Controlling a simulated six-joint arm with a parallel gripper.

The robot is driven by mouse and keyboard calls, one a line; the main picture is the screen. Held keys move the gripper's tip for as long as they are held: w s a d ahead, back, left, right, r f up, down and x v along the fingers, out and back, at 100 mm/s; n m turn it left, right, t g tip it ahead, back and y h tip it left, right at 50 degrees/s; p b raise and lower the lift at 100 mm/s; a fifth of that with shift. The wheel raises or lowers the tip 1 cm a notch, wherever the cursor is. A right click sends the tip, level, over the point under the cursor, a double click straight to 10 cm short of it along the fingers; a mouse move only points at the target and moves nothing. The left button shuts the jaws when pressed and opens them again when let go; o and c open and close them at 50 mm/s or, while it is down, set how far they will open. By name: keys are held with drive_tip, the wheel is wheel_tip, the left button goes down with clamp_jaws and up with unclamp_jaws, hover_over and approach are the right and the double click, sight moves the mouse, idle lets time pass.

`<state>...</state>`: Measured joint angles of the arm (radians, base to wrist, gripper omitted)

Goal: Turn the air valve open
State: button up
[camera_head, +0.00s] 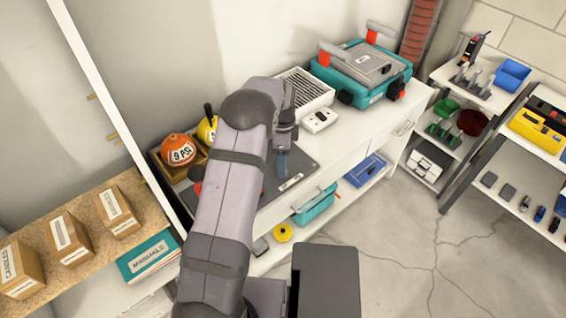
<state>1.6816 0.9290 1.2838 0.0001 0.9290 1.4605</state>
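My arm reaches up from the bottom over the white counter, and my gripper (282,168) points down above a dark mat (309,170). I see its finger part edge-on, so I cannot tell if it is open or shut. No air valve can be made out for certain. A small red part (197,188) shows at the left edge of my arm, mostly hidden by it. An orange ball marked "9 PSI" (178,150) sits in a wooden box at the counter's left end. A yellow round item (207,130) with a black top is behind it, partly covered by my arm.
A teal machine with red-tipped levers (362,72), a white vented box (305,90) and a small white device (320,120) stand on the counter's right. Cardboard boxes (70,238) line the left shelf. Racks stand right; the cracked floor between is clear.

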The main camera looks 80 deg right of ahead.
drive_tip(key=shift+f, duration=1.3)
drive_tip(key=c, duration=1.1)
